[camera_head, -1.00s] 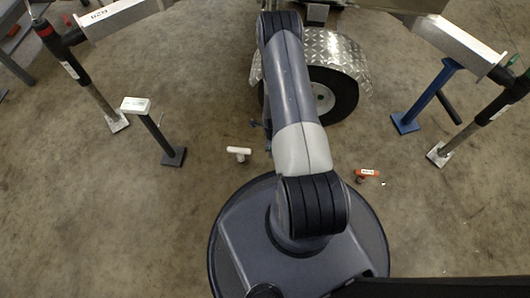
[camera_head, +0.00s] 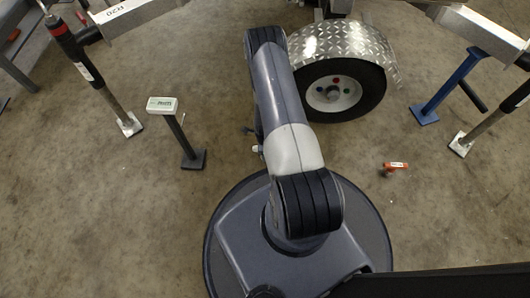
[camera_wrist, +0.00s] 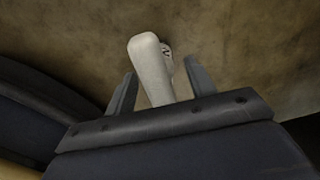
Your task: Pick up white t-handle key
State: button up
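The white t-handle key (camera_wrist: 149,62) shows in the wrist view, its pale handle lying between the two fingers of my gripper (camera_wrist: 159,67). The fingers stand apart, with a gap on each side of the handle, so the gripper looks open around it. A small round part shows behind the handle's far end; the rest of the key is hidden. In the head view only a small white bit of the key (camera_head: 257,149) shows at the left edge of my arm, near the concrete floor. My gripper is mostly hidden behind my arm there.
A trailer wheel (camera_head: 333,92) under a diamond-plate fender (camera_head: 345,42) stands just beyond my arm. A white-topped post (camera_head: 163,105) is at left. A red-orange handled key (camera_head: 396,165) stands on the floor at right. A blue stand (camera_head: 450,83) is farther right. Open floor lies between them.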

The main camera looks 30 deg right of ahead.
grip_shut()
dwell(0.3)
